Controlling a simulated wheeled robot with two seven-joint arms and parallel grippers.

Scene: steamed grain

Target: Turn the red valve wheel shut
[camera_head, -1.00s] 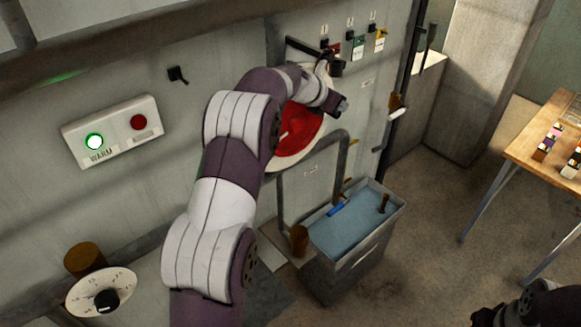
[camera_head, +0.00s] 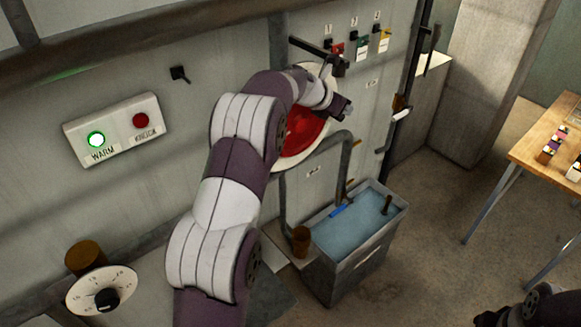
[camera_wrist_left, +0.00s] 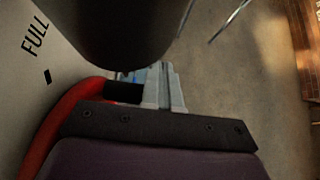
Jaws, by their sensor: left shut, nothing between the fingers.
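The red valve wheel (camera_head: 305,128) is on the grey wall panel, in front of a round pale dial plate (camera_head: 309,152). My left arm hides much of it. In the left wrist view, its curved red rim (camera_wrist_left: 62,118) runs up the left side, close beside my gripper. My left gripper (camera_head: 346,110) is at the wheel's right side in the head view. Its fingers (camera_wrist_left: 164,88) are together with nothing between them. I cannot tell whether they touch the wheel. Part of my right arm shows at the lower right edge, but its fingers do not.
A grey water-filled tank (camera_head: 355,262) stands below the wheel, with a bent pipe (camera_head: 343,165) above it. Small coloured levers (camera_head: 361,43) are up on the panel. A control box (camera_head: 118,130) with a lit green light is at left. A wooden table (camera_head: 530,150) is at right.

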